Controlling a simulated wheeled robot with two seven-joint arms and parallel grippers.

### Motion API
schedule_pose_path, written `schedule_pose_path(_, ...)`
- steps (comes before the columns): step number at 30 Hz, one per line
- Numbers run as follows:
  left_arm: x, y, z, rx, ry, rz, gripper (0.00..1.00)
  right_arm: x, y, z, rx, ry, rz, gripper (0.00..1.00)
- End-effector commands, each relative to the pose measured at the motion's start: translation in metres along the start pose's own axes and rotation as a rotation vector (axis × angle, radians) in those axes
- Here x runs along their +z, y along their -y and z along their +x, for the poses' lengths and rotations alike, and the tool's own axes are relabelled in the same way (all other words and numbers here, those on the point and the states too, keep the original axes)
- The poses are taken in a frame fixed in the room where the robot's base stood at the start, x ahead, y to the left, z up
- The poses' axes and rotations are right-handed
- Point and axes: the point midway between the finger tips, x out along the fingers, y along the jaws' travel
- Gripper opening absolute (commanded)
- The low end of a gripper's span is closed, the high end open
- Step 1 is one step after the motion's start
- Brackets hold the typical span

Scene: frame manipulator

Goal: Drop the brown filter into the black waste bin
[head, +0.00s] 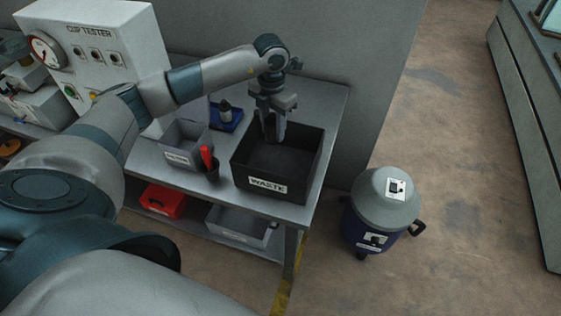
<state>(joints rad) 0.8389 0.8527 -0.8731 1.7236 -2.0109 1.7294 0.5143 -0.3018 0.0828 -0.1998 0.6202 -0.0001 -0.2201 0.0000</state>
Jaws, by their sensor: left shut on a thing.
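The black waste bin (266,187), labelled WASTE, stands on the grey workbench near its right end. Its open top faces up, and the part of its floor that shows looks empty. My left gripper (274,132) points down at the back left part of the bin, with its fingertips at about the rim's height or just inside. It is shut on a small dark thing between the fingers, probably the brown filter. The fingers hide most of it, so its colour and shape are hard to tell. My right gripper is not in view.
A grey labelled bin (185,143), a dark cup with a red-handled tool (207,158) and a blue holder (226,116) stand left of the waste bin. The white tester (97,50) is further left. A blue-grey canister (382,209) stands on the floor at right.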

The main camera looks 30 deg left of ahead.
Motion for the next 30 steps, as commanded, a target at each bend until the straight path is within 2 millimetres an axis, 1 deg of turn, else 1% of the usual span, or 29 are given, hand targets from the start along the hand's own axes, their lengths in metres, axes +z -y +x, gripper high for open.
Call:
schedule_pose_path(5,0.0,0.0,0.01,-0.001,-0.001,0.001,0.11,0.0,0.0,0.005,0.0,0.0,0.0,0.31)
schedule_pose_path(18,0.0,0.001,0.05,-0.001,-0.001,0.002,0.11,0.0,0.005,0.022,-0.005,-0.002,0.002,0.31)
schedule_pose_path(24,0.0,0.0,0.058,0.0,-0.001,0.002,0.11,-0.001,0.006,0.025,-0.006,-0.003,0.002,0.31)
schedule_pose_path(30,0.0,0.0,0.059,0.0,0.0,0.002,0.11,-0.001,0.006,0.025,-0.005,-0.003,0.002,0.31)
